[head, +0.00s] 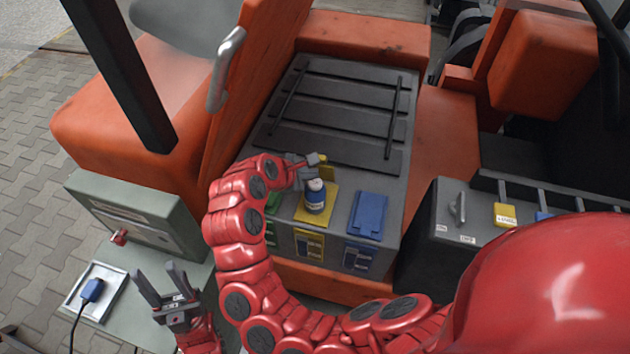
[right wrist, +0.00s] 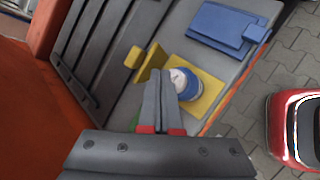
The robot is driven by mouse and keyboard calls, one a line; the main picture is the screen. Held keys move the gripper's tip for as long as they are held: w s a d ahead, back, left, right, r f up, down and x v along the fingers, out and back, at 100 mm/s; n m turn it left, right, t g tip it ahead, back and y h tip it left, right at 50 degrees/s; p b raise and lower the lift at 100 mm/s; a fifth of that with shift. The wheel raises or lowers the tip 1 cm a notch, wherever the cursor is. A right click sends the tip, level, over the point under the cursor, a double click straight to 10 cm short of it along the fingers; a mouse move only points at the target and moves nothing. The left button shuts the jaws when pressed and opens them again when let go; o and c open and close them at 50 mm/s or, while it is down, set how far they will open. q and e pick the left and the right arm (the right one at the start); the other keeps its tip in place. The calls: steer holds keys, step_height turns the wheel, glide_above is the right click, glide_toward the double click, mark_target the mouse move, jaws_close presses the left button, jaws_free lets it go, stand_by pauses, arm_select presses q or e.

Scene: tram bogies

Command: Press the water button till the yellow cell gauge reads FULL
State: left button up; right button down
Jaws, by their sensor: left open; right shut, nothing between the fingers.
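A small blue bottle-like filler with a white top (head: 316,196) stands upright on the yellow cell (head: 330,205) of the grey battery box. It also shows in the right wrist view (right wrist: 187,84). I cannot make out a separate water button on it. The yellow gauge (head: 309,244) is on the box front below; its reading is too small to tell. My right gripper (head: 317,159) is shut and empty, its tips close beside the white top; I cannot tell whether they touch. My left gripper (head: 165,290) is open and empty, low at left, away from the box.
A blue cell cover (head: 369,213) lies to the right, and a green cell (head: 273,204) is partly hidden by my right arm. A raised yellow flap (head: 327,172) stands behind the filler. A grey charger cabinet (head: 130,215) is at left, a dark case (head: 445,225) at right.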

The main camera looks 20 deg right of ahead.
mark_target(311, 185)
steer(key=shift+r, duration=2.35)
